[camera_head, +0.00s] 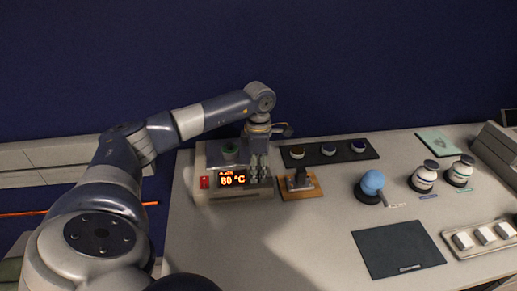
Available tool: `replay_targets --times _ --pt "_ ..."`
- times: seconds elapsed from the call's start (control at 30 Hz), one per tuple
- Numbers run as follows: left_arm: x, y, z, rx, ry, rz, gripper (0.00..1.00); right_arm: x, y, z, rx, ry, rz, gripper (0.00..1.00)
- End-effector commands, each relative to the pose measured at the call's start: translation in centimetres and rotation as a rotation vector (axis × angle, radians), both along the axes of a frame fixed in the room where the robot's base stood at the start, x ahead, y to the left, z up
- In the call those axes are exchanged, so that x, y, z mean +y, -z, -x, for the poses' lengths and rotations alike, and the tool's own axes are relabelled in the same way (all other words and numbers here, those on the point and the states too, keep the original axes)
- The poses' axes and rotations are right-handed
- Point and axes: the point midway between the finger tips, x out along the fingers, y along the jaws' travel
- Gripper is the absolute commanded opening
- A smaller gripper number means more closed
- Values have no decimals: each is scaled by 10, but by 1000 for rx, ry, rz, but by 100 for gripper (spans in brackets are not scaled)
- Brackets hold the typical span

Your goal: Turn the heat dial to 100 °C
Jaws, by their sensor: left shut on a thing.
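The heater unit (213,190) stands at the back left of the table. Its lit orange display (233,179) reads "80 °C", with smaller, unclear text above. My left arm reaches over it from the left, and my left gripper (259,168) points down at the right part of its front. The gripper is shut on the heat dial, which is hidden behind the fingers. A red switch (204,182) is left of the display. My right gripper does not show.
A wooden board (314,190) with a dark device stands close right of the gripper. Behind it is a black tray (365,154) with several round jars. Further right are a blue round-topped object (372,183) and two white bottles (424,177). A dark mat (398,248) lies in front.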

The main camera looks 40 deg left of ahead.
Motion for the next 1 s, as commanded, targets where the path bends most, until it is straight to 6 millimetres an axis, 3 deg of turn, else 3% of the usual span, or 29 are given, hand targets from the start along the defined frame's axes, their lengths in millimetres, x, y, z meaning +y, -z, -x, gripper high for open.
replay_targets --times 0.23,0.6,0.63,0.7,1.0 --pt "0 0 -1 -4 178 0 2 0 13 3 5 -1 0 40" --pt "-1 -1 -1 -4 203 1 2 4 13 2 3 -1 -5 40" --pt "-1 -1 -1 -4 202 1 31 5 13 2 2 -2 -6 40" --pt "-1 -1 -1 -4 202 1 47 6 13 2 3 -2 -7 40" --pt "0 -1 -1 -2 201 0 47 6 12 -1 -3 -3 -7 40"
